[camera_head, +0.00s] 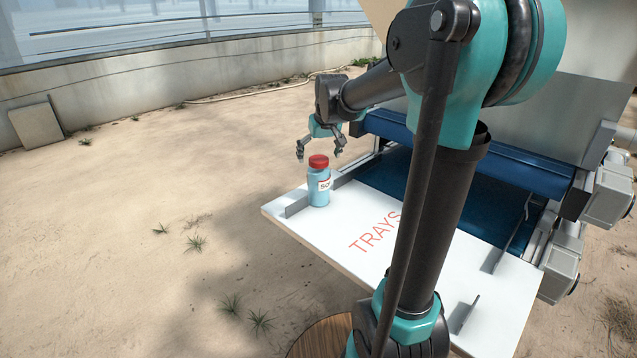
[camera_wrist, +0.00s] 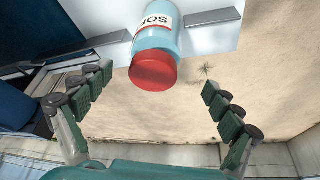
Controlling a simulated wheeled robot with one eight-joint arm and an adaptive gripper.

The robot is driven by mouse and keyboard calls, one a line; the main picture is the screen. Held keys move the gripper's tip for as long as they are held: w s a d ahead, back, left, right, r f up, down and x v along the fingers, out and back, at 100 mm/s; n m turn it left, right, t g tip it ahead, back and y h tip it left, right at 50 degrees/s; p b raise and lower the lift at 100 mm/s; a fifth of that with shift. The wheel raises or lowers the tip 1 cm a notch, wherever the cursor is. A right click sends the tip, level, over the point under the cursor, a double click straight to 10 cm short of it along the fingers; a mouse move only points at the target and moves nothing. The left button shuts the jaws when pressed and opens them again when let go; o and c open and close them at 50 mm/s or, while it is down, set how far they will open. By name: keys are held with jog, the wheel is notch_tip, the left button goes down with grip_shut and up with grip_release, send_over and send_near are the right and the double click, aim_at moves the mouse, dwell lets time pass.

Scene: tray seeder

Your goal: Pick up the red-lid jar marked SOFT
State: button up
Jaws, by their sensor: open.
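The red-lid jar (camera_head: 319,184) has a light blue body and a white label with partly visible letters "SO". It stands upright on the white board marked TRAYS, near its left corner. In the wrist view the jar (camera_wrist: 155,50) shows at the top middle, its red lid towards my gripper. My gripper (camera_head: 320,152) is open and empty, just above and behind the jar's lid in the head view. In the wrist view its two fingers (camera_wrist: 159,100) are spread wide on either side, with the lid lying beyond and between them, apart from both.
The white board (camera_head: 335,225) carries low grey metal guides (camera_head: 296,205) next to the jar. A blue machine bed and roller (camera_head: 470,158) lie behind and to the right. Sandy ground (camera_head: 130,230) with small weeds is open at the left.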

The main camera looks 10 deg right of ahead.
aim_at(318, 161)
jog(key=x, duration=0.4)
jog(key=shift+f, duration=0.2)
jog(key=x, duration=0.4)
jog(key=shift+w+d, duration=0.25)
jog(key=shift+w, duration=0.2)
jog(key=shift+w+f, duration=0.15)
jog(key=shift+f, duration=0.3)
jog(key=shift+c, duration=0.5)
jog(key=c, duration=1.9)
jog(key=shift+r, duration=0.1)
